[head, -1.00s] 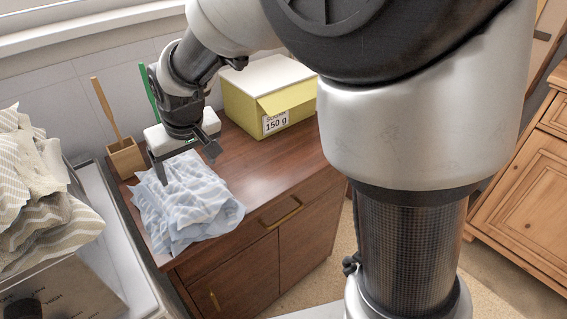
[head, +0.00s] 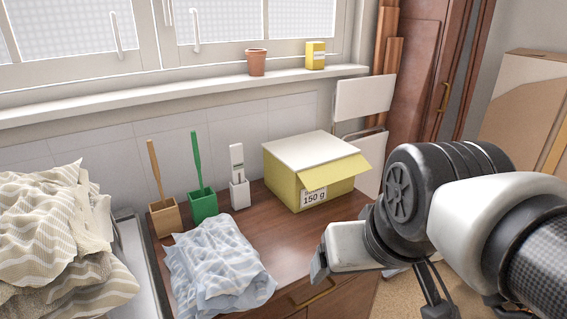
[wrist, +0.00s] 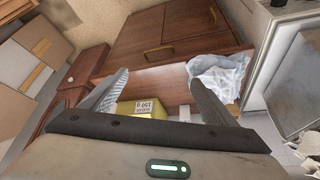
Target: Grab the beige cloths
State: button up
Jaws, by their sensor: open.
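The beige striped cloths (head: 55,240) lie in a crumpled heap at the left edge of the head view, on top of a pale appliance whose front is mostly out of frame. My gripper (wrist: 158,82) shows in the wrist view with its two dark fingers apart and nothing between them. In the head view my arm is at the lower right, well away from the beige cloths. A blue-white striped cloth (head: 215,265) lies crumpled on the brown dresser (head: 290,240), and it also shows in the wrist view (wrist: 222,72).
A yellow box (head: 305,185) with an open flap stands on the dresser. A wooden holder (head: 165,218), a green holder (head: 203,206) and a white holder (head: 240,195) line the wall. A pot (head: 256,63) and a small yellow carton (head: 315,56) sit on the windowsill. Cardboard boxes (wrist: 30,60) stand at left in the wrist view.

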aim_at(58, 260)
jog(key=l+u, duration=0.3)
jog(key=u, duration=0.4)
jog(key=j+u, duration=0.1)
jog(key=u, duration=0.25)
jog(key=j+u, duration=0.1)
jog(key=u, duration=0.3)
jog(key=j+u, duration=0.1)
jog(key=u, duration=0.3)
jog(key=k, duration=0.05)
